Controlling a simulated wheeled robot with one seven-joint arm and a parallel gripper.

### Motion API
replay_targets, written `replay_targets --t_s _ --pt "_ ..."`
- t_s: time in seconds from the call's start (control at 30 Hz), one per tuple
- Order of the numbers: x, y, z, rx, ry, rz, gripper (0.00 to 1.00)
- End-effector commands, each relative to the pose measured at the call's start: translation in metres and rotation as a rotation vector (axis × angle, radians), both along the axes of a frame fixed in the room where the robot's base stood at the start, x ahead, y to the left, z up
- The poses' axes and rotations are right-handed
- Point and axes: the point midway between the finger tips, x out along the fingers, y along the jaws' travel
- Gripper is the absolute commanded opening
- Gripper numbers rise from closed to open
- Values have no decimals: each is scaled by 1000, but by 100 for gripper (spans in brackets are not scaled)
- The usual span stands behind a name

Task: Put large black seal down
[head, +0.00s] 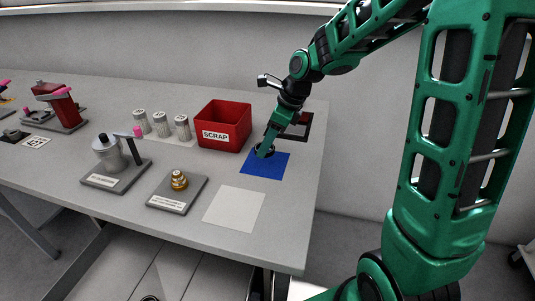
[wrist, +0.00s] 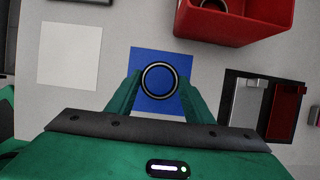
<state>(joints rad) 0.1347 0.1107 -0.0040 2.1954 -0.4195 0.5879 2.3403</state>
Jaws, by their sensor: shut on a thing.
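The large black seal (wrist: 147,69) is a black ring with a pale inner line, held level between the two fingertips of my gripper (wrist: 159,82). In the wrist view it lies over the blue mat (wrist: 148,54), whose blue shows through the ring. In the head view my gripper (head: 266,149) points down at the far left part of the blue mat (head: 265,164). The fingers partly hide the seal there. Whether the seal touches the mat or is just above it, I cannot tell.
The red SCRAP bin (head: 224,126) stands close, left of my gripper; a dark ring (wrist: 213,4) shows inside it. A dark-framed tray (head: 300,130) lies behind. A white mat (head: 234,209), a stand with a brass part (head: 178,182) and several canisters (head: 161,124) are further left.

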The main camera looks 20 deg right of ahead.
Motion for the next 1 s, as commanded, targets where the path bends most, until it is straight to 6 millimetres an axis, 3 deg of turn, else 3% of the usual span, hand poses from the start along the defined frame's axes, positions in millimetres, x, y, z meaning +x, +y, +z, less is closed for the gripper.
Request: replay_targets --t_s 0.17,0.47,0.77,0.8,0.87,1.0 --pt "-2 -5 -7 0 2 1 26" --pt "-2 -5 -42 0 2 1 26" --pt "-1 -5 -44 0 0 1 26" --pt "-1 -5 -45 0 0 1 49" --pt "-1 -5 -45 0 0 1 64" --pt "-1 -5 -45 0 0 1 66"
